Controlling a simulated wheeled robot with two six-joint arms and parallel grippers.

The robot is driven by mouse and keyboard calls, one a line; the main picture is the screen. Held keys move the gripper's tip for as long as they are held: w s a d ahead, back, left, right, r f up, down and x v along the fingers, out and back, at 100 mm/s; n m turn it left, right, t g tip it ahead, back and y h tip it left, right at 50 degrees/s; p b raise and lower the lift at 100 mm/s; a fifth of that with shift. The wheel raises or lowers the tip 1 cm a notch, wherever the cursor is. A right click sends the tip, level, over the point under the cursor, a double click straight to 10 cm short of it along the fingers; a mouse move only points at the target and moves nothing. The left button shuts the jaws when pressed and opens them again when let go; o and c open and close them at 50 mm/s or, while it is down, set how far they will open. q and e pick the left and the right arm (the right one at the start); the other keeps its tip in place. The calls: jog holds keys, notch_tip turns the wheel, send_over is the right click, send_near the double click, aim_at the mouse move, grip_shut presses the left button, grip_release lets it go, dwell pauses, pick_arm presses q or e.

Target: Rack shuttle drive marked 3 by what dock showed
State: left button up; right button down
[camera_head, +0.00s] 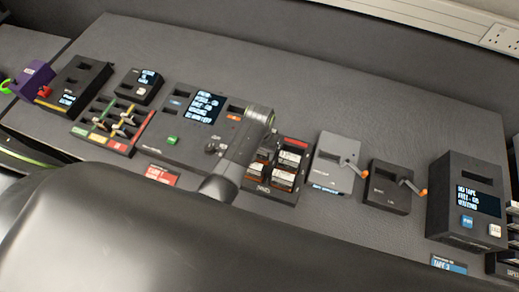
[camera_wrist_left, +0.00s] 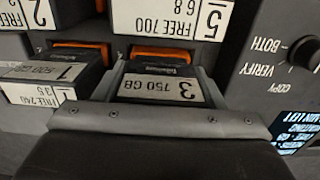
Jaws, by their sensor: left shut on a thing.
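The drive marked 3 (camera_wrist_left: 160,88), labelled 750 GB, is between the fingers of my left gripper (camera_wrist_left: 158,98) in the left wrist view, which sees the labels upside down. The gripper is shut on it. An orange strip shows just beyond it. The drive rack (camera_head: 290,196) is right of the dock in the head view, partly covered by my left arm, and my left fingertips are hidden there. The dock (camera_head: 185,140) has a lit screen (camera_head: 204,107) with small text I cannot read surely. My right gripper is in neither view.
Drive 1 (camera_wrist_left: 50,72) sits close beside the held drive; cards marked 5 (camera_wrist_left: 170,18) and 2 (camera_wrist_left: 20,15) are beyond. A knob (camera_wrist_left: 305,52) marked copy, verify, both is close by. A grey unit (camera_head: 333,160) and a tape unit (camera_head: 470,200) stand at the right.

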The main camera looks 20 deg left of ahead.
pick_arm(q)
jog(key=shift+f, duration=0.4)
jog(key=o, duration=1.6)
jog(key=shift+r, duration=3.75)
jog(key=shift+s+f, duration=0.1)
